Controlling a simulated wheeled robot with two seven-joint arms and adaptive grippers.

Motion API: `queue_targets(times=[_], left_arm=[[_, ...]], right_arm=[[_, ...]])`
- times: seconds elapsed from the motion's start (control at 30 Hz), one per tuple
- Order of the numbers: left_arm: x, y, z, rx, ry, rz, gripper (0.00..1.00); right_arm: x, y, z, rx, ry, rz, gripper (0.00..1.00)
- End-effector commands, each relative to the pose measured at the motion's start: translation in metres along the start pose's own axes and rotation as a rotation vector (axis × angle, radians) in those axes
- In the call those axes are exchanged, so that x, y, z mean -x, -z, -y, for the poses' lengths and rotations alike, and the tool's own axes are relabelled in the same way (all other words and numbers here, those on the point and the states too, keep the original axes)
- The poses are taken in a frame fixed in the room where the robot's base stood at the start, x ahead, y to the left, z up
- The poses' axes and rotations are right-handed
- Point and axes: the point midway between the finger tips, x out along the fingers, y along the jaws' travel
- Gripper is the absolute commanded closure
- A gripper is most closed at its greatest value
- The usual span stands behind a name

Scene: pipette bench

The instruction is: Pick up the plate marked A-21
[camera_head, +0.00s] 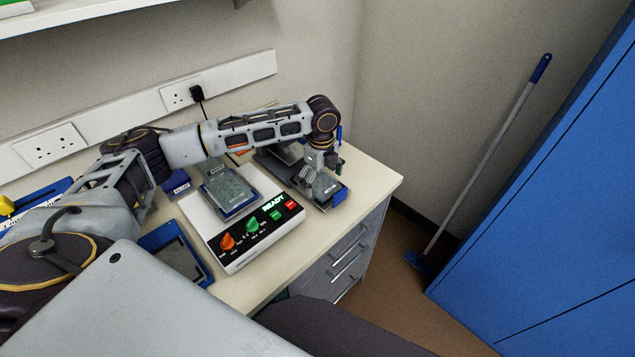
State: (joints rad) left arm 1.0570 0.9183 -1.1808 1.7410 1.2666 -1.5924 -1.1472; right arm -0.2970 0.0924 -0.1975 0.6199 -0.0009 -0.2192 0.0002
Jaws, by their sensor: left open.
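My left arm reaches over the bench from the left and bends down at its wrist. My left gripper (318,170) is open, low over a grey plate (326,190) with a blue edge near the bench's right side. I cannot tell whether the fingers touch it. A second grey plate (232,193) lies on the white device, left of the gripper. A third plate-like piece (287,152) shows behind, partly hidden by the arm. The markings are too small to read, so I cannot tell which is A-21. My right gripper is not in view.
The white device (232,260) has orange, green and red controls and a lit display. A blue-framed item (178,252) lies left of it. Drawers (346,262) are under the bench. A blue cabinet (560,220) and a long-handled tool (485,165) stand right.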

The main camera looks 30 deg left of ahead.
Motion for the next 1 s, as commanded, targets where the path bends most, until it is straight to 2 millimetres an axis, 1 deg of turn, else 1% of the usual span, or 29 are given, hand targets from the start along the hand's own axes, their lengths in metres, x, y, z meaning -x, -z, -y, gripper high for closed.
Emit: queue_targets(times=[0.47, 0.87, 0.9, 1.0], left_arm=[[-0.0006, 0.0002, 0.0002, -0.001, 0.001, 0.0, 0.0], [-0.0012, 0.0003, -0.0001, -0.001, 0.0, 0.0, 0.51], [-0.0015, 0.0003, -0.0002, -0.001, -0.001, 0.0, 0.54], [-0.002, 0.0005, -0.0006, -0.001, -0.002, -0.001, 0.54]], right_arm=[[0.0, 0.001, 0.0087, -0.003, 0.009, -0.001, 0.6], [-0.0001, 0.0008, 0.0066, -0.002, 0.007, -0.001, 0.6], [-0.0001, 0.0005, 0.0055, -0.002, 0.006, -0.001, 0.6], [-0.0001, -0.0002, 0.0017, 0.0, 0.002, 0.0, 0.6]])
